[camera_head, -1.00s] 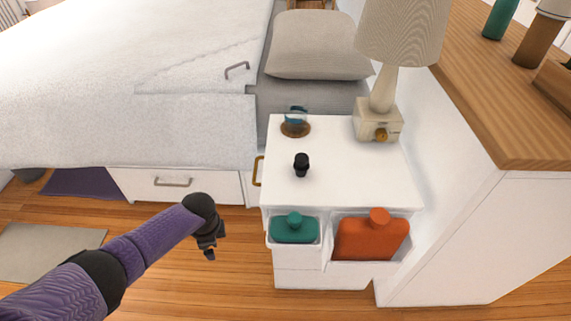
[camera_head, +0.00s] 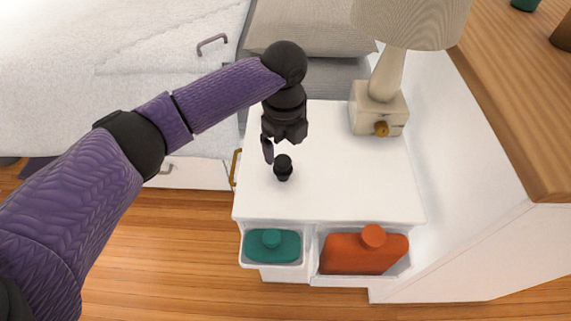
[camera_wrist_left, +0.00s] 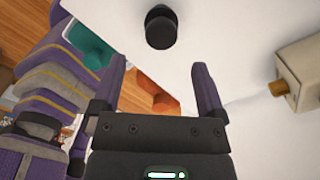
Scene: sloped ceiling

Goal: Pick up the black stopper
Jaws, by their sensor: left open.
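The black stopper (camera_head: 283,167) stands upright on the white nightstand top (camera_head: 350,180), near its left side. It also shows in the left wrist view (camera_wrist_left: 161,27), ahead of the fingertips and roughly centred between their lines. My left gripper (camera_head: 272,150) is above the nightstand, just behind and above the stopper in the head view. My right gripper is not in view.
A lamp (camera_head: 380,105) with a cream base stands at the back right of the nightstand. A teal bottle (camera_head: 271,245) and an orange bottle (camera_head: 363,252) sit in front compartments. A bed (camera_head: 120,75) lies at the left. The nightstand's middle and right front are clear.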

